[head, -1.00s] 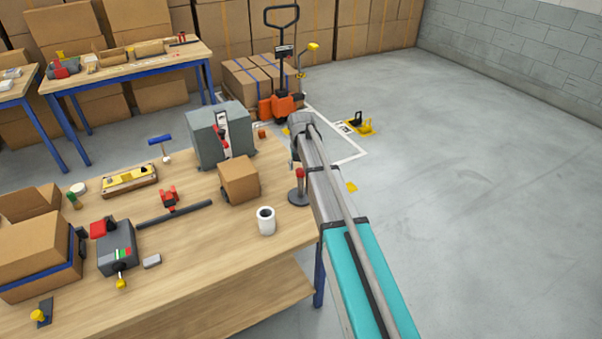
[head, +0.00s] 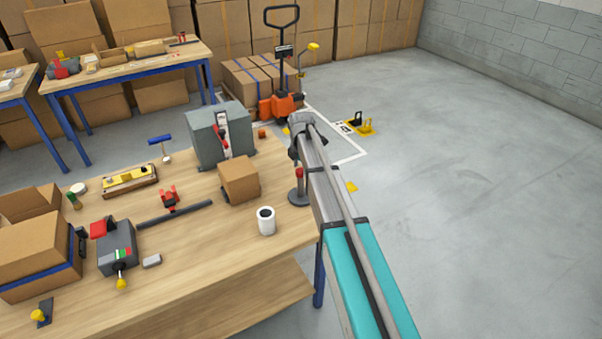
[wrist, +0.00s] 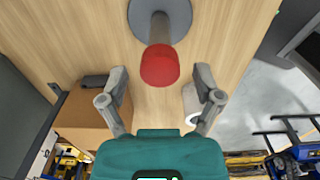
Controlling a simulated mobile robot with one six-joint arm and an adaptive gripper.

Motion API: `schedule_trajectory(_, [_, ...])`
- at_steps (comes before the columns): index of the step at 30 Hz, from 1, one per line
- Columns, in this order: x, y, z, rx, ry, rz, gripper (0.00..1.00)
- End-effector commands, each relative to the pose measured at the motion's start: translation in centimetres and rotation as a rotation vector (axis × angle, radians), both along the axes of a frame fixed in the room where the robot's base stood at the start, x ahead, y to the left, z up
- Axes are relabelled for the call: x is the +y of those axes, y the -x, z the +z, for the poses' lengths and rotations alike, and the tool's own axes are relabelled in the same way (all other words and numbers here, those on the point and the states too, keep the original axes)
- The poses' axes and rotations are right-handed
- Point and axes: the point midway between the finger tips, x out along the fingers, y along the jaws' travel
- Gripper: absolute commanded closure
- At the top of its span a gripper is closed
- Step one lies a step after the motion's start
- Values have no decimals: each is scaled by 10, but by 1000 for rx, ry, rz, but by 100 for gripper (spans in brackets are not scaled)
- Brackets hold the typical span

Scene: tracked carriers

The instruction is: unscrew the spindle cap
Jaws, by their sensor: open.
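The spindle cap (wrist: 160,65) is a red knob on top of a short grey post with a round dark base; it also shows in the head view (head: 299,173), standing upright near the right edge of the workbench (head: 215,270). My gripper (wrist: 161,84) is open and empty in the wrist view. Its two grey fingers are spread left and right, and the cap shows just ahead of the gap between them. I cannot tell from this view how far the fingertips are from the cap. In the head view my arm hides most of the gripper.
A grey machine (head: 207,141) with a red lever is behind the box. A dark bar (head: 175,214) lies further left. The floor on the right is clear.

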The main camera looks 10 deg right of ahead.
Motion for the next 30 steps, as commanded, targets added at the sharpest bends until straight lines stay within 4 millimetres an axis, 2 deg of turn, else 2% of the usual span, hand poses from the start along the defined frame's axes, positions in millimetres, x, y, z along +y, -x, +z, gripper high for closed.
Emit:
schedule_trajectory(16, [0, 0, 0, 0, 0, -63, 17])
schedule_trajectory(30, [0, 0, 0, 0, 0, -409, 17])
